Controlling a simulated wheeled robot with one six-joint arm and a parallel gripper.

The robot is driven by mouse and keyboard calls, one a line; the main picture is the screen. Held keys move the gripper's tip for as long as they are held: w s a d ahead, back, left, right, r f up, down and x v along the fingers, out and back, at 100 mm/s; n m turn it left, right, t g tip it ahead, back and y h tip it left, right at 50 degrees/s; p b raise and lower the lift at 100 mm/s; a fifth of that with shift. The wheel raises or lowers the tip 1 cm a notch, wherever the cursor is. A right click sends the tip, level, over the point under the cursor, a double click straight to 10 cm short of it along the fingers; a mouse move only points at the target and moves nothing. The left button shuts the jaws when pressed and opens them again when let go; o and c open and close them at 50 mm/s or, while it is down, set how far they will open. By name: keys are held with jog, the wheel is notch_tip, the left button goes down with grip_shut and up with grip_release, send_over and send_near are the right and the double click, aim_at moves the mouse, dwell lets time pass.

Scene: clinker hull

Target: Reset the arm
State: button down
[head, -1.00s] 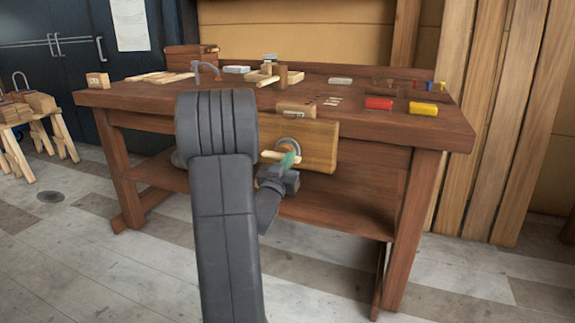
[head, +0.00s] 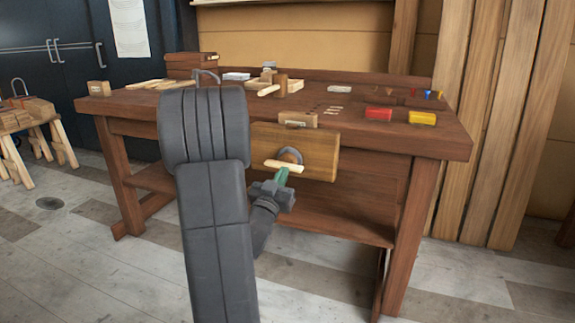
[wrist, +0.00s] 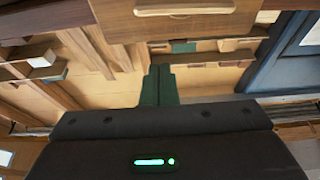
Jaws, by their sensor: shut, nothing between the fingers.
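My gripper (head: 284,171) is in front of the workbench, its green fingertips close to the wooden vise handle in the head view. In the wrist view my gripper (wrist: 158,70) shows its two green fingers pressed together with nothing between them. The wooden vise jaw (head: 318,152) is on the bench's front, with its pale handle (head: 284,166) lying across a grey screw hub. I cannot tell whether the fingers touch the handle. My arm hides part of the bench's left front.
The workbench top (head: 350,125) holds a red block (head: 378,113), a yellow block (head: 422,118), a grey block (head: 340,89) and other small pieces. A lower shelf (head: 340,225) runs under it. Planks (head: 515,120) lean at the right. The floor in front is open.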

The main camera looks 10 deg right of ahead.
aim_at(291, 170)
jog(key=shift+v, duration=1.35)
jog(key=shift+w, duration=0.1)
jog(key=w+d, duration=0.1)
jog(key=w, duration=0.1)
jog(key=w+d+b, duration=0.1)
jog(key=w+d, duration=0.1)
jog(key=w, duration=0.1)
jog(key=w+d+b, duration=0.1)
jog(key=w+d, duration=0.1)
jog(key=w, duration=0.1)
jog(key=shift+d+r, duration=0.1)
jog(key=shift+s+f, duration=0.1)
jog(key=shift+f, duration=0.4)
